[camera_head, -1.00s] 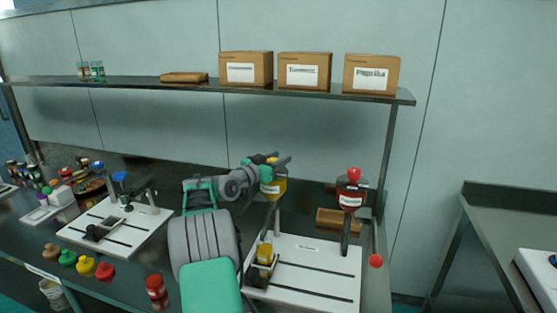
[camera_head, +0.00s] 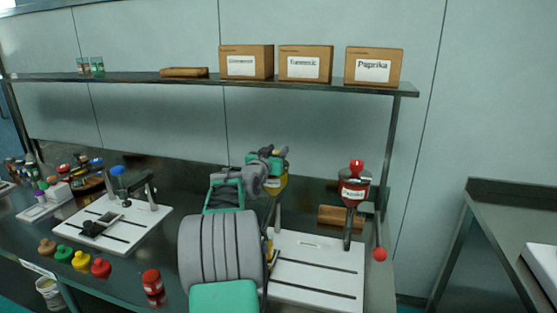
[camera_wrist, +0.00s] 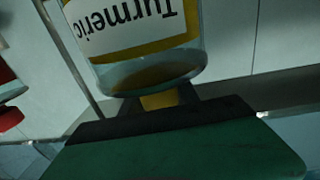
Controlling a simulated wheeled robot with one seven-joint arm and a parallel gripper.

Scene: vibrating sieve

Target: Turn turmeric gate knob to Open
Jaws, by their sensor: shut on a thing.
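The turmeric hopper (camera_head: 280,185), a jar with yellow powder and a white label, stands on a post at the back left of the right-hand white base. In the wrist view the jar (camera_wrist: 150,65) fills the upper middle, its "Turmeric" label upside down. My gripper (camera_head: 279,154) is at the top of the hopper, partly hiding it. In the wrist view the yellow gate knob (camera_wrist: 160,99) shows between the dark fingers of my gripper (camera_wrist: 163,104), which are shut on it. The knob's marking for its setting does not show.
The paprika hopper (camera_head: 353,193) with its red knob stands to the right on the white base (camera_head: 315,275). A shelf (camera_head: 215,82) with labelled boxes runs above. My arm hides much of the base's left side. Another white base (camera_head: 140,220) stands left.

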